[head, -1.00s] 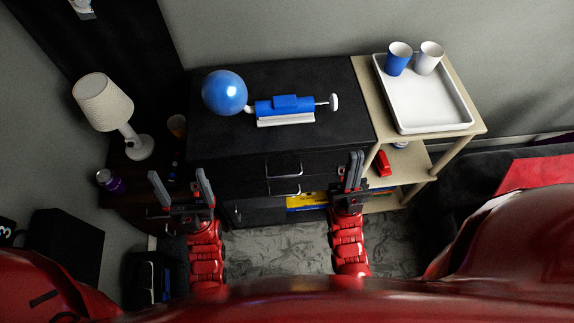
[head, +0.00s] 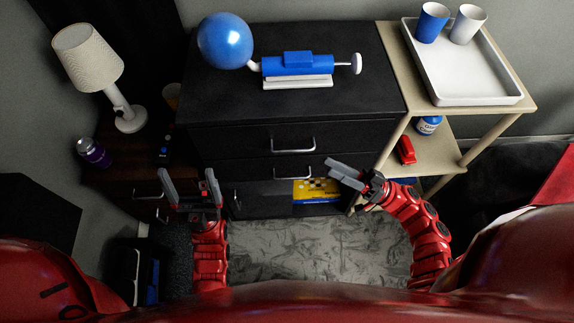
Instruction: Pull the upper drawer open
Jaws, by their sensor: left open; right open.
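The upper drawer (head: 250,142) is in the front of a black cabinet (head: 350,90) and looks closed. My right gripper (head: 333,172) is open and empty, pointing left, right of the lower handle in the picture and apart from both handles. My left gripper (head: 188,180) is open and empty in front of the cabinet's left side, fingers pointing forward.
A blue balloon (head: 225,41) and a blue pump (head: 297,66) stand on the cabinet. A wooden shelf (head: 520,100) at right bears a white tray (head: 480,95) with two cups. A lamp (head: 88,58) and purple can (head: 94,152) stand at left. Carpet lies clear between my arms.

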